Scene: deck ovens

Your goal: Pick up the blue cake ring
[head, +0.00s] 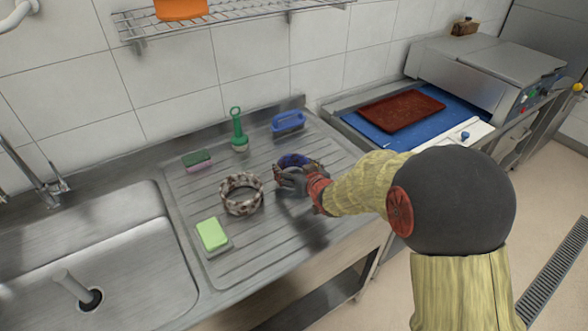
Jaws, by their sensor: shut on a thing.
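The blue cake ring (293,160) is on the ribbed steel drainboard, right of the middle of the head view. My gripper (284,178) reaches in from the right and is shut on the ring at its near side. The grey fingers and red wrist cover much of the ring, so only its far blue part shows. I cannot tell whether the ring touches the drainboard or is slightly above it.
A mottled brown and white ring (241,193) stands just left of my gripper. A green sponge (212,234), another sponge (198,160), a green brush (239,133) and a blue-handled item (288,121) surround it. A sink (100,245) lies left.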

